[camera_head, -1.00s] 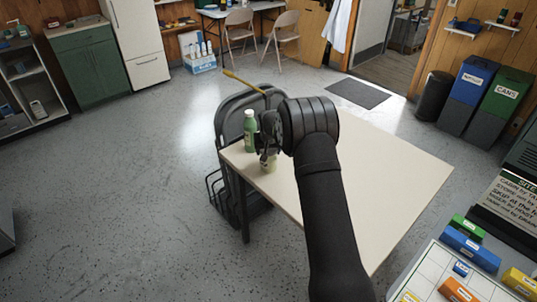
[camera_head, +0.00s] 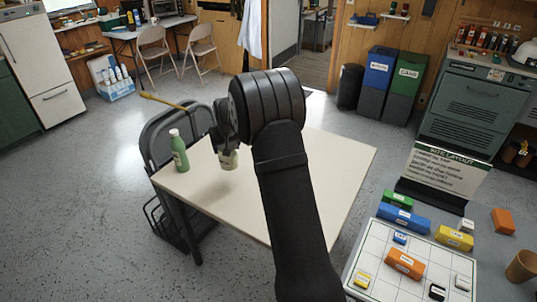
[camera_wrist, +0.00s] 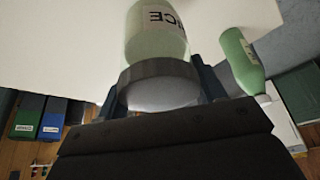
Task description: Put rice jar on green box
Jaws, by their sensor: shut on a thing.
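The rice jar (camera_head: 229,160) is a small clear jar with pale contents and a label. In the wrist view the jar (camera_wrist: 155,35) shows a grey lid and part of its lettering. My gripper (camera_head: 226,143) is shut on the jar near its lid and holds it over the cream table, seemingly a little above the top. My gripper (camera_wrist: 160,88) hides some of the lid in the wrist view. A small green box (camera_head: 398,199) lies on the grey surface at the right, behind a blue box. Its top looks bare.
A green bottle (camera_head: 180,152) stands on the cream table (camera_head: 335,160), left of the jar. A dark chair (camera_head: 160,140) is at that table's left edge. Blue (camera_head: 404,219), yellow (camera_head: 454,238) and orange (camera_head: 404,263) boxes lie around the green box, with a sign (camera_head: 445,170) behind.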

